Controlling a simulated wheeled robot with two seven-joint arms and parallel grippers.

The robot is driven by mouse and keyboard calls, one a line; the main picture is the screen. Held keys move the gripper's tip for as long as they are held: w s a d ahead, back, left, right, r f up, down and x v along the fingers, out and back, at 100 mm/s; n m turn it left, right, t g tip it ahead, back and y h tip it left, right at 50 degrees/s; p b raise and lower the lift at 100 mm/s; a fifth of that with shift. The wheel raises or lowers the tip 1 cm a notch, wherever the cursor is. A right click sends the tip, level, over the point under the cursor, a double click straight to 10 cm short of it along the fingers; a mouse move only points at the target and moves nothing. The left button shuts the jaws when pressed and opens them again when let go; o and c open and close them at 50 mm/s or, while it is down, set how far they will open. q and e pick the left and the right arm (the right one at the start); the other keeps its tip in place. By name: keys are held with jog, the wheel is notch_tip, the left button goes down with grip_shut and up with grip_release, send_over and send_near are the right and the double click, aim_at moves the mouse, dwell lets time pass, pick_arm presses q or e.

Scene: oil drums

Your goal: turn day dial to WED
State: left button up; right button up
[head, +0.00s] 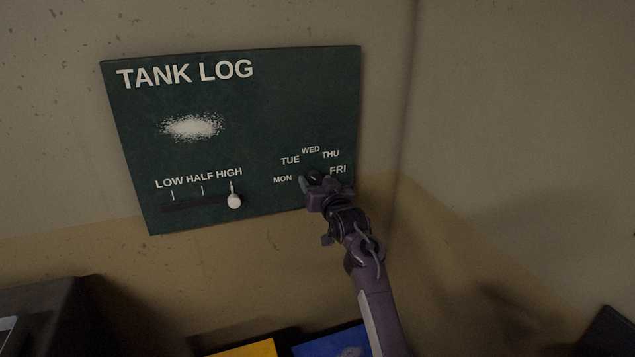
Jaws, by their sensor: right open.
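A dark green board (250,115) headed TANK LOG hangs on the wall, slightly tilted in view. At its lower right, the day labels MON, TUE, WED, THU and FRI form an arc. The day dial (315,176) sits below the arc, a small dark shape mostly hidden by my gripper, so which day it points to cannot be told. My right gripper (313,182) is at the dial, its open fingers around or just in front of it; contact is not clear. My left gripper is not in view.
A slider with a white knob (235,201) stands at HIGH on the board, left of my right gripper. A white smudge (192,127) marks the board. A wall corner lies to the right. Yellow (245,349) and blue (332,342) items show at the bottom edge.

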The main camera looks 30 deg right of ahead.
jog(key=c, duration=1)
jog(key=shift+m, duration=0.4)
jog(key=m, duration=0.3)
jog(key=shift+m+p, duration=0.3)
jog(key=shift+p, duration=0.1)
jog(key=shift+m, duration=2.2)
jog(key=o, duration=1)
